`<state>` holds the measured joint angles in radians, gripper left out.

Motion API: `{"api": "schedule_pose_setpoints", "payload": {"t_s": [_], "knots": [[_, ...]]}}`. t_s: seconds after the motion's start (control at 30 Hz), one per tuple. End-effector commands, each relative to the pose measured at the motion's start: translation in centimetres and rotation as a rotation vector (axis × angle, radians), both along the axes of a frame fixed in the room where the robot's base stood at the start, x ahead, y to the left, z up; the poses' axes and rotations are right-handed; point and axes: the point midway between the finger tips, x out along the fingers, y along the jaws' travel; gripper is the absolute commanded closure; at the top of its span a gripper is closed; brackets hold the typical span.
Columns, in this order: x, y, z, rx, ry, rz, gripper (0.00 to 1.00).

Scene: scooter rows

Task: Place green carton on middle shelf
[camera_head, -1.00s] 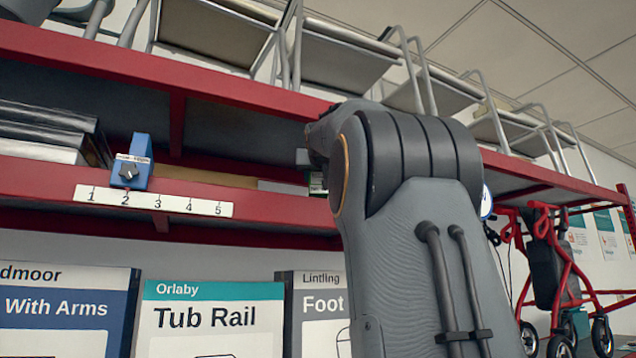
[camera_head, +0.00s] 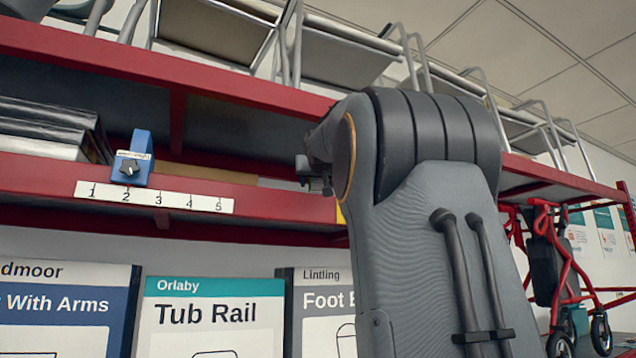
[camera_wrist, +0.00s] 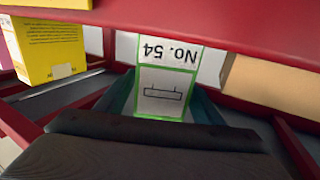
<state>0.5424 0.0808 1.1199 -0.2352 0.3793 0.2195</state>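The green carton (camera_wrist: 162,95) has green edges, white faces, an upside-down "No. 54" and a line drawing. In the wrist view it sits between the dark teal fingers of my gripper (camera_wrist: 165,103), which appear shut on it. Its far end meets a red shelf beam in the picture; I cannot tell whether it touches it. In the head view my arm hides the carton and most of my gripper. The middle shelf (camera_head: 275,206) is the red one with a number strip (camera_head: 155,197) on its front edge.
A yellow box (camera_wrist: 48,50) stands left of the carton in the wrist view, and a tan box (camera_wrist: 265,88) lies right. A blue clip (camera_head: 132,165) and dark stacked items (camera_head: 45,130) are on the middle shelf. Large boxes, including Tub Rail (camera_head: 210,320), stand below.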

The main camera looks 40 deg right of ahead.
Motion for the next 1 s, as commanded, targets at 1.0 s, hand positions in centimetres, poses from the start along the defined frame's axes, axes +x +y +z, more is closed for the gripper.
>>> {"api": "schedule_pose_setpoints", "payload": {"t_s": [1.0], "knots": [[-9.6, 7.0, 0.3, 0.000, 0.000, 0.000, 0.38]]}}
